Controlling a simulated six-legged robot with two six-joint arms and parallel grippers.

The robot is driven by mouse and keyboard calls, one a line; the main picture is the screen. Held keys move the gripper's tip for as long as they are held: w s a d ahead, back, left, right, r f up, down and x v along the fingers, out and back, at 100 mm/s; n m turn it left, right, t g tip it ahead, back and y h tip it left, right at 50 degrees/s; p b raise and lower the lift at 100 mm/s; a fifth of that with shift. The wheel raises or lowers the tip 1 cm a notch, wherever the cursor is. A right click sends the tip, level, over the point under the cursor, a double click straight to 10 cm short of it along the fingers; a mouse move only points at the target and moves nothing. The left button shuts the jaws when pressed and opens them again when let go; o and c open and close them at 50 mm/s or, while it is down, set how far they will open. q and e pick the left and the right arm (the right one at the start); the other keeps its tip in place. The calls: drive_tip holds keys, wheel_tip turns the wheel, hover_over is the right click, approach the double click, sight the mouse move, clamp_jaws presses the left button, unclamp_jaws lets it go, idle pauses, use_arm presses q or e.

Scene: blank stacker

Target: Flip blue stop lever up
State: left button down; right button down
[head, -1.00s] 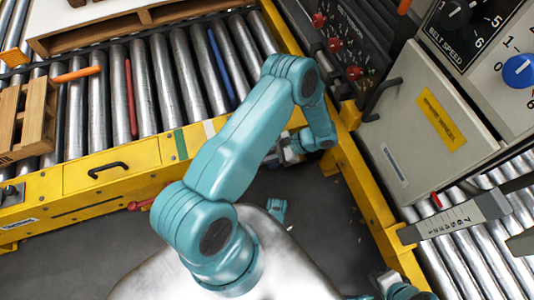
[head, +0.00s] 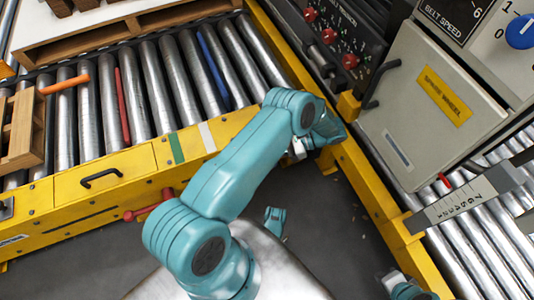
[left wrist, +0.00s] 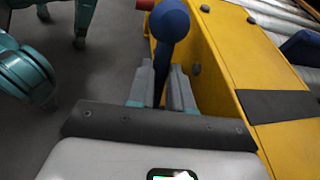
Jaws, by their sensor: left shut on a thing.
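The blue stop lever (left wrist: 172,22) has a round blue knob on a dark shaft and stands beside the yellow frame in the left wrist view. My left gripper (left wrist: 161,82) has its two grey fingers on either side of the shaft, below the knob, shut on it. In the head view my left gripper (head: 298,149) is mostly hidden behind its own wrist, by the corner of the yellow frame. The lever cannot be made out there.
The yellow conveyor frame (head: 225,128) with steel rollers runs behind the arm. A second yellow rail (head: 376,195) runs down the right. A red handle (head: 150,207) sticks out at the front. A grey cabinet (head: 412,125) and red-knobbed panel (head: 329,36) stand right. Grey floor is open between.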

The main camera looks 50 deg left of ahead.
use_arm(q)
drive_tip(key=shift+w, duration=0.25)
idle(0.4)
drive_tip(key=c, duration=1)
unclamp_jaws()
drive_tip(key=shift+c, duration=0.2)
drive_tip(key=shift+s, duration=0.15)
